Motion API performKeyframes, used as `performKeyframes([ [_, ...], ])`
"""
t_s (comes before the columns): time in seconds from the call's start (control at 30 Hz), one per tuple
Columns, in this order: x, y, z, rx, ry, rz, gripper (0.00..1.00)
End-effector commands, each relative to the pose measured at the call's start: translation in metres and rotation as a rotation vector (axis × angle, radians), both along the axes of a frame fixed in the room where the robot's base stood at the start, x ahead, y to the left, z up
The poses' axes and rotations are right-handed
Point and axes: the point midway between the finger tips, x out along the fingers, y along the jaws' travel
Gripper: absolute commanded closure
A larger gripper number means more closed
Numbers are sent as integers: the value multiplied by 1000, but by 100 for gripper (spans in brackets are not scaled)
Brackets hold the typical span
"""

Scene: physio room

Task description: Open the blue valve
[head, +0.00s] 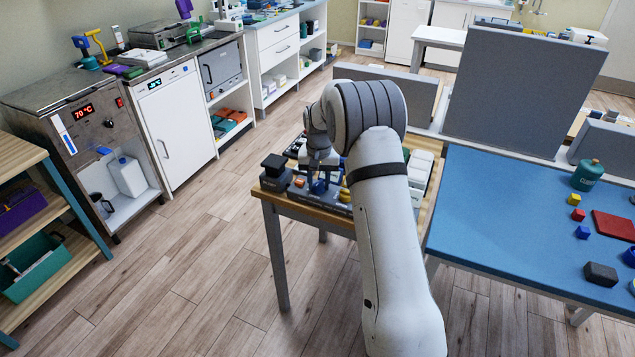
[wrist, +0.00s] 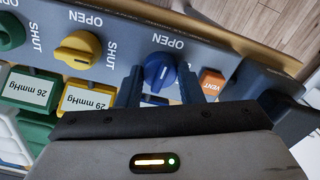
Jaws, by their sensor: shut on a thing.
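The blue valve (wrist: 160,70) is a round knob on a grey panel in the wrist view. A pale mark on it runs roughly up and down in the picture. My gripper (wrist: 160,88) is shut on the blue valve, one dark finger on each side. In the head view my arm hides much of the panel.
A green valve (wrist: 10,30) is at the far left in the wrist view. Gauges read 26 mmHg (wrist: 28,88) and 29 mmHg (wrist: 88,97). An orange VENT block (wrist: 212,83) is close right of my gripper. In the head view, a blue table (head: 500,205) stands right of the panel's wooden table (head: 268,194).

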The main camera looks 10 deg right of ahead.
Motion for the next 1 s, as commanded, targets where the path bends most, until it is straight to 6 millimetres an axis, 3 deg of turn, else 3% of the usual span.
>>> performKeyframes([
  [0.57,4,0,4,0,-15,32,89],
  [0.6,4,0,4,0,-15,32,65],
  [0.83,2,0,2,0,-7,31,46],
  [1.0,1,0,1,0,-4,31,45],
])
